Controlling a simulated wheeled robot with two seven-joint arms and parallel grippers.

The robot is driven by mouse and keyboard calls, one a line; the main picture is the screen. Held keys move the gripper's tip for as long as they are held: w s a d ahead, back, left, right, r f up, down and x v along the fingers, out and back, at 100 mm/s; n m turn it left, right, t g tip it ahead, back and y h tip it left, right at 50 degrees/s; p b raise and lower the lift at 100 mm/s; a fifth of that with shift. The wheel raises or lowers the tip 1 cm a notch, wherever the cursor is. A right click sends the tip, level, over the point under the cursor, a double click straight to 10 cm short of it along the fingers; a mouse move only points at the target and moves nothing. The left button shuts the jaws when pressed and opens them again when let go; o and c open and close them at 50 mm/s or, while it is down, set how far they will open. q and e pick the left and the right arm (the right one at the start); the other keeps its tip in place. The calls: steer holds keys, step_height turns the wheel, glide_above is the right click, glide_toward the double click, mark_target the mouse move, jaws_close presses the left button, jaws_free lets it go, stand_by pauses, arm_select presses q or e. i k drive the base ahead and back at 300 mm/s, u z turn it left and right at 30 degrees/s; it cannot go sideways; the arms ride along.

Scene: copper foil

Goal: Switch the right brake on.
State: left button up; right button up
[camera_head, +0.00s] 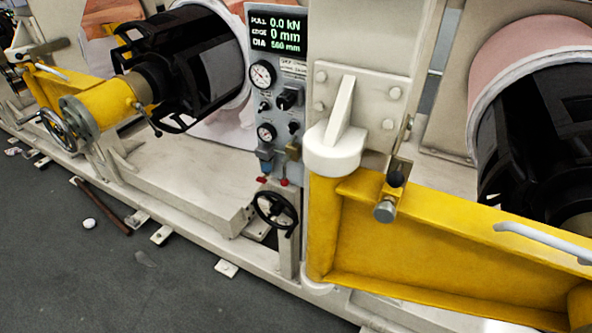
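A grey control panel (277,120) stands in the middle of the view. It carries a large black knob (288,97), smaller black knobs (264,106) (293,127), two round gauges (263,74) (266,132), and blue and brass fittings. Two small red parts (284,182) show at its bottom. Which control is the right brake cannot be told; the labels are too small to read. A display (278,31) on top reads 0.0 kN, 0 mm and about 500 mm. Neither of my grippers is in view.
A handwheel (275,209) sits below the panel. Another yellow arm (105,103) and a black reel core (195,65) are at left. Dark floor (90,270) is mostly free at lower left.

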mark_target(264, 106)
steer(key=z, duration=0.2)
steer(key=k, duration=0.35)
steer(key=u, duration=0.1)
steer(key=i, duration=0.75)
steer(key=z, duration=0.75)
